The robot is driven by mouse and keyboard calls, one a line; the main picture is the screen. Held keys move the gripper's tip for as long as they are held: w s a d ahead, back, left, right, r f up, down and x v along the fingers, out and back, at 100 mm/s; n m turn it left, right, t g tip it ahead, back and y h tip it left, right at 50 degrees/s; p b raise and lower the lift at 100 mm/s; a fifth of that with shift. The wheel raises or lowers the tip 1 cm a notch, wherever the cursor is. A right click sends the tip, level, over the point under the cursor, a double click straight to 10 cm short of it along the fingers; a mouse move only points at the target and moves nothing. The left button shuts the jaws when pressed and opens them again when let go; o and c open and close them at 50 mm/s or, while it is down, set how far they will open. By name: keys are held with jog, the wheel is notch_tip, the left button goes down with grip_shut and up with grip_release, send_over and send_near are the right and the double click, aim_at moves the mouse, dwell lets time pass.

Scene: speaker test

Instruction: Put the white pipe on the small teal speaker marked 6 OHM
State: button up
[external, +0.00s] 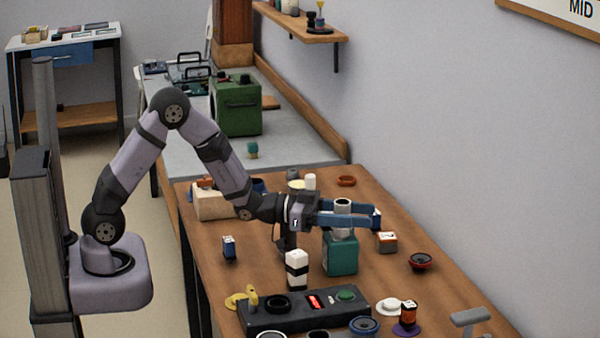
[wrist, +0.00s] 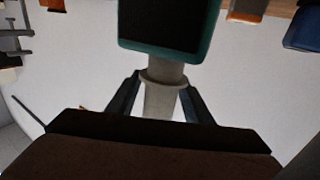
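The teal speaker (external: 341,255) stands upright on the table, and its dark front shows upside down at the top of the wrist view (wrist: 165,22). I cannot read a marking on it. The white pipe (external: 343,204) is upright over the speaker's top and appears to rest on it. In the wrist view the pipe (wrist: 162,98) has a wider collar near the speaker. My gripper (external: 375,216) has its blue fingers on either side of the pipe. Narrow gaps show between pipe and fingers, so it looks open around the pipe. The fingers hide the pipe's middle in the external view.
A black-and-white block (external: 297,270) stands just left of the speaker. A dark control box (external: 305,312) lies in front. An orange-and-white block (external: 388,242) and a dark red-rimmed driver (external: 421,261) are to the right. A blue block (external: 229,247) stands at left.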

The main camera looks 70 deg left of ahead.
jog(key=shift+r, duration=0.15)
jog(key=shift+s+a, duration=0.1)
jog(key=v, duration=0.7)
jog(key=shift+b, duration=0.3)
jog(key=shift+s, duration=0.2)
